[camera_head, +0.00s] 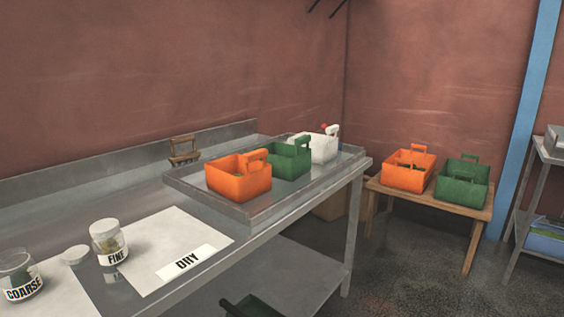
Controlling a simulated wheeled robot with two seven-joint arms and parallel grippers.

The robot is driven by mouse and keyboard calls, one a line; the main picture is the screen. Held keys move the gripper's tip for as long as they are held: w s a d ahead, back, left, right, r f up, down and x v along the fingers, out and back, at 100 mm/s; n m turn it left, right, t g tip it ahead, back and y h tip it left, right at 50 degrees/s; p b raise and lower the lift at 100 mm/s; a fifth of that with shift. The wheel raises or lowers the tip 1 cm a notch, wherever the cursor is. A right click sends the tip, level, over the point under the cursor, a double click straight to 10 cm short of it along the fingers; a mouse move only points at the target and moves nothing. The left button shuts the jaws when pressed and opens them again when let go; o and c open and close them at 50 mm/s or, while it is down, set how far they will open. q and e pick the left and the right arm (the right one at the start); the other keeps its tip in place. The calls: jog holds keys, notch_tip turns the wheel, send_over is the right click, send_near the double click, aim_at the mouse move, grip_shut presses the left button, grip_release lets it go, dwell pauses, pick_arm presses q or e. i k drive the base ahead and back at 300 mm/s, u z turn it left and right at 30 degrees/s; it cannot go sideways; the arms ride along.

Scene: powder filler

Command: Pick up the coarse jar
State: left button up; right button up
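The coarse jar (20,272) stands upright at the far left of the metal table, near the picture's left edge. It is clear, with a white band reading COARSE and dark contents. The fine jar (108,240) stands to its right, with a band reading FINE and pale contents. A small round white lid or dish (75,255) lies between the two jars. Neither of my grippers shows in this view.
A white sheet with a DRY label (180,262) lies right of the jars. A raised metal tray (222,210) holds orange (238,182), green (285,162) and white (312,150) caddies. A wooden bench (440,202) with two more caddies stands at right. A blue post (527,120) stands beyond.

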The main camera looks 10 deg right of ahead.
aim_at(21, 280)
jog(key=z, duration=0.85)
jog(key=k, duration=0.25)
jog(key=u, duration=1.75)
